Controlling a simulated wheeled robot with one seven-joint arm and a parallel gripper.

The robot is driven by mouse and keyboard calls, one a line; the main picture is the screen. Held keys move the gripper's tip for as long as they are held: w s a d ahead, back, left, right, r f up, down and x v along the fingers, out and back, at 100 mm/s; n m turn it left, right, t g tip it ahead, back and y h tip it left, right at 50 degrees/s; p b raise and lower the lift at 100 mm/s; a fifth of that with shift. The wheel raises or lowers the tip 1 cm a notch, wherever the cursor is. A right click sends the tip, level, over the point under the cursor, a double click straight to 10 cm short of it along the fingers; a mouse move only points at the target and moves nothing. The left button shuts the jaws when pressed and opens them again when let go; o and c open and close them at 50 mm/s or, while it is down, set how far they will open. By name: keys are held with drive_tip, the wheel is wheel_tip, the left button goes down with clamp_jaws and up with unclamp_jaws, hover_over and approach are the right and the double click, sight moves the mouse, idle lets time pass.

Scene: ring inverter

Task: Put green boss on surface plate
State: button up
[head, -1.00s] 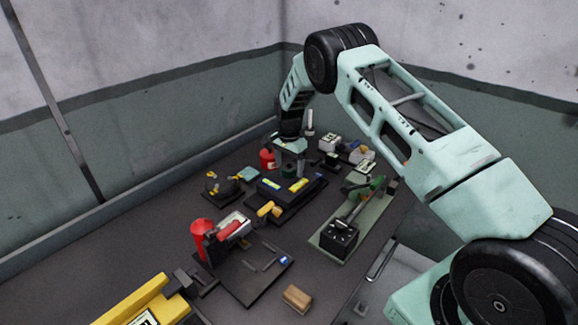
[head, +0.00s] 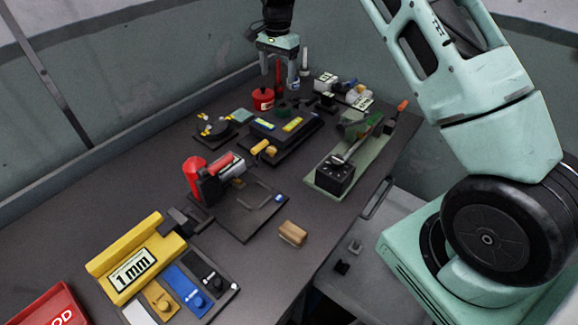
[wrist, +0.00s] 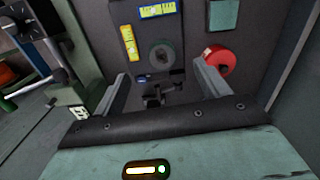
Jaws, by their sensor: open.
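The green boss is a short dark green cylinder (head: 282,113) at the back edge of a dark block with blue and yellow labels, which looks like the surface plate (head: 277,138). In the wrist view the boss (wrist: 162,55) appears round from above, beside the yellow labels on the dark plate (wrist: 190,38). It looks upright and apart from my fingers. My gripper (head: 284,86) is open and empty, pointing down above the boss. In the wrist view its fingers (wrist: 162,88) are spread wide. The exact contact under the boss is hard to make out.
A red container (head: 263,99) stands close left of my gripper. White and dark small parts (head: 325,83) lie to the right. A green-based fixture (head: 345,165), a wooden block (head: 292,233) and a yellow 1 mm holder (head: 137,262) are nearer. Bare bench lies at left.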

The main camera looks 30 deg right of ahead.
drive_tip(key=s+a+r+n+y, duration=0.1)
drive_tip(key=s+a+r+n, duration=0.25)
drive_tip(key=s+a, duration=0.35)
drive_tip(key=s+a+r+n, duration=0.2)
drive_tip(key=s+a+n, duration=0.2)
drive_tip(key=s+a, duration=0.3)
drive_tip(key=s+a+r+n+y, duration=0.1)
drive_tip(key=s+a+r+n, duration=0.15)
drive_tip(key=s+a, duration=0.5)
drive_tip(key=s+f+n+h, duration=0.1)
drive_tip(key=s+n, duration=0.9)
drive_tip(key=s, duration=1.3)
drive_tip(key=shift+s+f+n+h, duration=0.3)
drive_tip(key=shift+s+f, duration=0.1)
drive_tip(key=shift+f, duration=0.1)
